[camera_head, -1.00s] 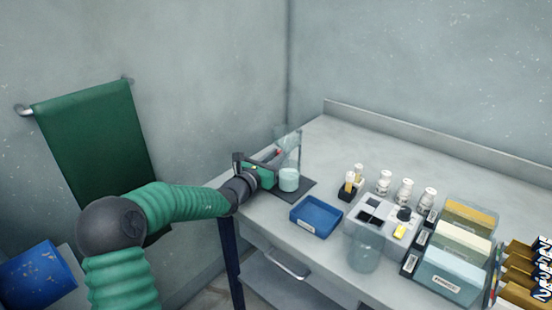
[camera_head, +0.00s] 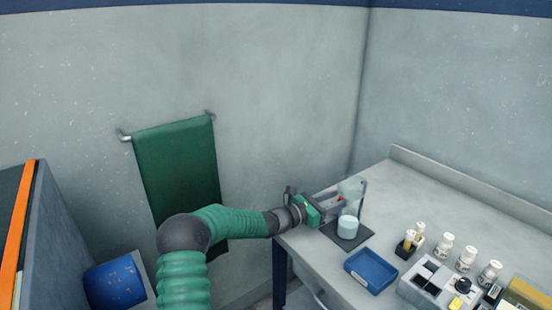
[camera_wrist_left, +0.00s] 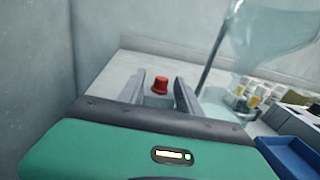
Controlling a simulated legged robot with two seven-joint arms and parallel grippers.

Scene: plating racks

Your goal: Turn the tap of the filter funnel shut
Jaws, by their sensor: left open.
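The filter funnel (camera_head: 351,187) is clear and stands on a stand at the near left corner of the bench; in the left wrist view its clear bowl (camera_wrist_left: 268,38) fills the upper right. Its red tap (camera_wrist_left: 160,85) shows between the finger tips of my left gripper (camera_wrist_left: 160,92). The fingers are apart, one on each side of the tap, with visible gaps. In the head view my left gripper (camera_head: 328,204) reaches in from the left, beside the funnel and above a pale beaker (camera_head: 348,228). My right gripper is not in view.
A blue tray (camera_head: 371,271) lies in front of the dark stand base (camera_head: 333,236). White-capped bottles (camera_head: 467,258) and a grey holder (camera_head: 428,281) stand to the right. A green towel (camera_head: 178,170) hangs on the wall. The back of the bench (camera_head: 420,195) is clear.

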